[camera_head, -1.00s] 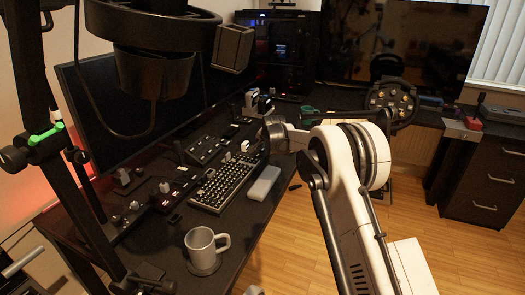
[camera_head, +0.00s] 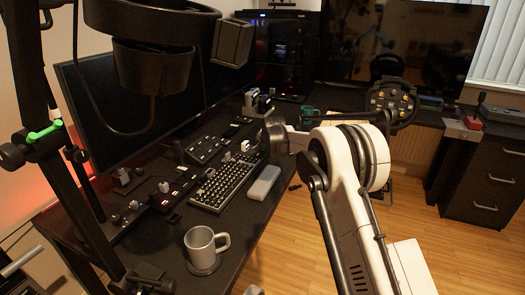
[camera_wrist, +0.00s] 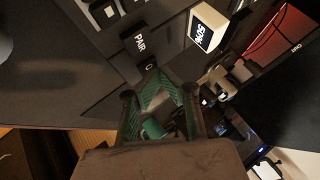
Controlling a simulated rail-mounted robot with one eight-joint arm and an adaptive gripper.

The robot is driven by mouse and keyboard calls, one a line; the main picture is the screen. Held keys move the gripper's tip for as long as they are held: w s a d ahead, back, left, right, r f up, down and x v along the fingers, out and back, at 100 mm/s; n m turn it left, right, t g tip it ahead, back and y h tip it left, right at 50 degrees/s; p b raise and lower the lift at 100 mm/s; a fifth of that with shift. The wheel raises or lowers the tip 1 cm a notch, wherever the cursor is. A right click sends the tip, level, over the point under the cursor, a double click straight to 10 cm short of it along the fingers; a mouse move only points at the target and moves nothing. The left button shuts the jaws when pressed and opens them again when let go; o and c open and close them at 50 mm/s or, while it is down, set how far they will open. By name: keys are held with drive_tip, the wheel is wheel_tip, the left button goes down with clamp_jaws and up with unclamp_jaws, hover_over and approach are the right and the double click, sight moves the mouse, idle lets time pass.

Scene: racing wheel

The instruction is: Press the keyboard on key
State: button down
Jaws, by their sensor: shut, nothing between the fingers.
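The dark keyboard (camera_head: 222,183) with pale-edged keys lies on the desk in the head view, left of my arm. In the wrist view, large dark key-like blocks show at the top, one marked PAIR (camera_wrist: 140,42). I cannot tell which one is the on key. My gripper (camera_wrist: 156,88), with green inner parts, is shut and empty in the wrist view. Its tips appear close to the PAIR block; contact cannot be told. In the head view, the gripper cannot be made out clearly beyond my arm.
A white block marked 50% (camera_wrist: 207,27) stands beside the PAIR block. A grey mug (camera_head: 202,247) and a pale rounded item (camera_head: 263,183) lie near the keyboard. A control panel (camera_head: 205,149) and a monitor (camera_head: 130,110) are behind it. The desk's front edge is close.

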idle(0.4)
drive_tip(key=shift+r, duration=0.45)
drive_tip(key=shift+r+p, duration=1.3)
drive_tip(key=shift+r, duration=1.75)
